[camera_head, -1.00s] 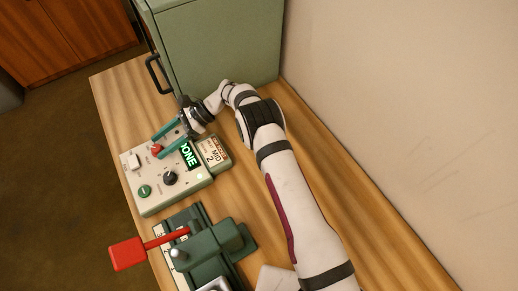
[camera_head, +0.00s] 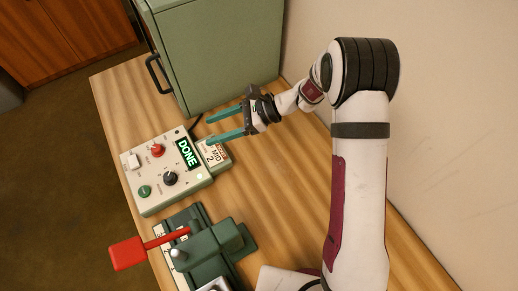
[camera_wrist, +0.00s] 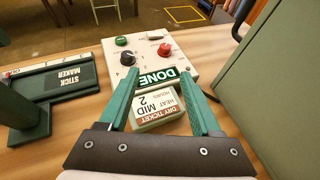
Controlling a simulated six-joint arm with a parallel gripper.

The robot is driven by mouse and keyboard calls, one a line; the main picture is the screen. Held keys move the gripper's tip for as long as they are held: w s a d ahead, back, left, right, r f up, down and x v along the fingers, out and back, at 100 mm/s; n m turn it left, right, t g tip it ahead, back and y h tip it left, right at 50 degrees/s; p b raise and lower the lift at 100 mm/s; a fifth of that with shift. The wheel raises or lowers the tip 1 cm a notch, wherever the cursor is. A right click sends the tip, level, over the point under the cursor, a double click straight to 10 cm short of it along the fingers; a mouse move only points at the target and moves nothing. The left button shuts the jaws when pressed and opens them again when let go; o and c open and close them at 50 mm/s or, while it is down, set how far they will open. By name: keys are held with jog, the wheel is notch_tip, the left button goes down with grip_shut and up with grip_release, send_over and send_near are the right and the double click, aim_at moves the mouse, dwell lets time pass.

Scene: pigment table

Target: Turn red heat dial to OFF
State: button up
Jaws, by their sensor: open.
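The red heat dial (camera_head: 157,150) sits on the top face of a beige control box (camera_head: 150,201), and its exact setting is too small to read. In the wrist view the red dial (camera_wrist: 165,49) shows beyond the fingers. The box has a lit green DONE display (camera_head: 187,154) and a ticket reading MID 2 (camera_head: 214,153). My gripper (camera_head: 209,127) is open and empty, to the right of the red dial and apart from it. In the wrist view its two teal fingers (camera_wrist: 165,92) stand wide apart around the view of the display and ticket.
A black dial (camera_head: 170,178), a green button (camera_head: 144,191) and a white switch (camera_head: 133,161) share the box face. A green cabinet (camera_head: 225,50) with a black handle stands behind. A green machine with a red lever (camera_head: 128,253) is in front. Bare wood lies to the right.

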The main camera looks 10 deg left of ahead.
jog(key=s+d+r+n+t+h, duration=0.1)
jog(key=s+d+r+n+h, duration=0.4)
jog(key=s+d+r, duration=0.4)
jog(key=d+r, duration=0.1)
jog(key=d, duration=0.2)
jog(key=shift+s+d, duration=0.25)
jog(key=shift+d, duration=0.15)
jog(key=s+d+n+t+h, duration=0.3)
jog(key=s+d+h, duration=0.2)
jog(key=s+d, duration=0.5)
jog(key=d, duration=0.3)
jog(key=shift+s+d+r+h, duration=0.15)
jog(key=shift+s+r+h, duration=0.05)
jog(key=shift+h, duration=0.1)
